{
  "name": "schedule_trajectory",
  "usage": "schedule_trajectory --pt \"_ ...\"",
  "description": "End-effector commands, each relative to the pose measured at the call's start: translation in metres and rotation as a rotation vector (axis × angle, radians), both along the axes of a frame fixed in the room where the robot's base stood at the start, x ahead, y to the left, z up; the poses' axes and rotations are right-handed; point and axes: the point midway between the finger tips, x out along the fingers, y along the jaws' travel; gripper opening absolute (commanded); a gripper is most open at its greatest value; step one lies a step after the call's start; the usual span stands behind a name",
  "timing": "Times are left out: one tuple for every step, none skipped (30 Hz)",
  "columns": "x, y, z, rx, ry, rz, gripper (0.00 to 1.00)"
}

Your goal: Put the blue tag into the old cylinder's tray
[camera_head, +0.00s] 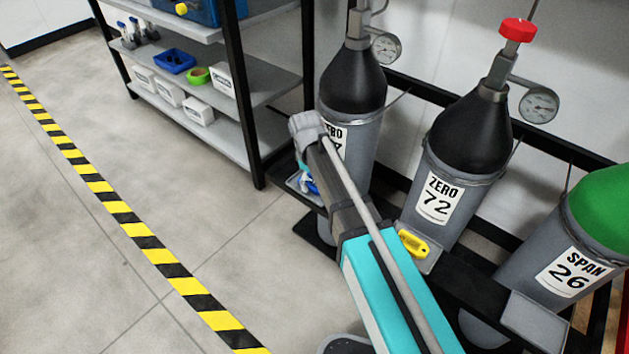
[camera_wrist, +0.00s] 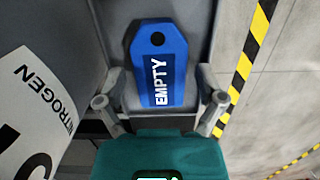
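The blue tag (camera_wrist: 163,62), marked EMPTY and with a hole at one end, lies in a grey tray (camera_wrist: 125,15) in the wrist view. My gripper (camera_wrist: 160,100) is open, with one finger on each side of the tag and a gap to each. In the head view, a bit of blue (camera_head: 308,184) shows in the tray (camera_head: 292,182) below the left black-topped cylinder (camera_head: 352,85). My arm hides most of that tray and part of the cylinder's label. Which cylinder is the old one I cannot tell.
A yellow tag (camera_head: 412,243) lies in the tray (camera_head: 432,258) of the ZERO 72 cylinder (camera_head: 462,150). The green-topped SPAN 26 cylinder (camera_head: 590,230) stands at right above an empty-looking tray (camera_head: 535,322). A shelf (camera_head: 200,120) stands behind; the floor at left is clear.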

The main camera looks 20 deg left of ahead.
Motion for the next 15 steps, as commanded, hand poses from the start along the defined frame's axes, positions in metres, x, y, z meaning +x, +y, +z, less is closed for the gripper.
schedule_trajectory --pt "0.0001 -0.0001 0.0000 0.000 0.000 0.000 0.99" --pt "0.0001 -0.0001 0.0000 0.000 0.000 0.000 0.99" --pt "0.0001 -0.0001 0.0000 0.000 0.000 0.000 0.99" --pt "0.0001 -0.0001 0.0000 0.000 0.000 0.000 0.99" --pt "0.0001 -0.0001 0.0000 0.000 0.000 0.000 0.99" --pt "0.0001 -0.0001 0.0000 0.000 0.000 0.000 0.99" --pt "0.0001 -0.0002 0.0000 0.000 0.000 0.000 0.99" --pt "0.0001 -0.0002 0.0000 0.000 0.000 0.000 0.99" --pt "0.0001 -0.0002 0.0000 0.000 0.000 0.000 0.99" --pt "0.0001 -0.0002 0.0000 0.000 0.000 0.000 0.99" --pt "0.0002 -0.0002 0.0001 0.000 0.000 0.000 0.99" --pt "0.0001 -0.0002 0.0003 0.000 0.000 0.000 0.99" --pt "0.0001 -0.0002 0.0005 0.000 0.000 0.000 0.99" --pt "0.0001 -0.0003 0.0009 0.000 0.000 0.000 0.99" --pt "0.0001 -0.0003 0.0015 0.000 0.000 0.000 0.99"
